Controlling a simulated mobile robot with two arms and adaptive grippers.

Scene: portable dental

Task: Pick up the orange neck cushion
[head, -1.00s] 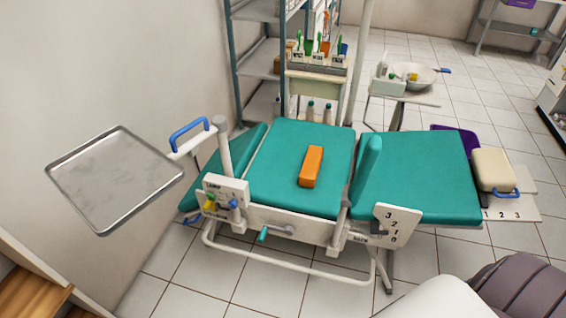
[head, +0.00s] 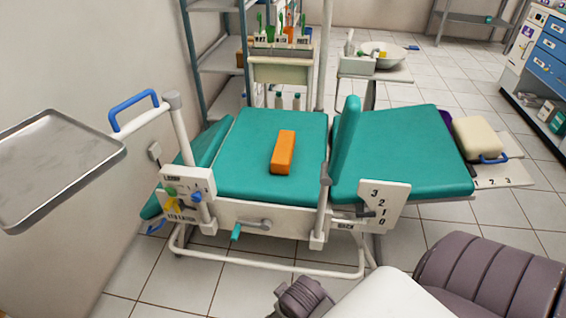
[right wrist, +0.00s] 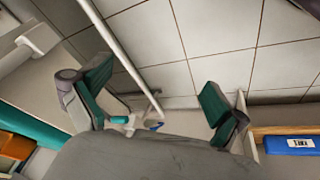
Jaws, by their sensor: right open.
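The orange neck cushion (head: 284,152) is a small upright-edged block lying on the teal seat pad (head: 245,170) of the dental chair in the head view. Nothing touches it except the pad. My right gripper (right wrist: 155,97) shows in the right wrist view with its two teal-padded fingers wide apart and nothing between them. Tiles and a pale rail are behind the fingers. Part of my arm shows at the lower right of the head view, away from the cushion. My left gripper is not in view.
A raised teal backrest piece (head: 345,140) stands right of the cushion. A metal tray (head: 50,165) juts out at the left beside a blue handle (head: 133,105). A number plate (head: 380,205) and crank (head: 245,224) line the chair's near side.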

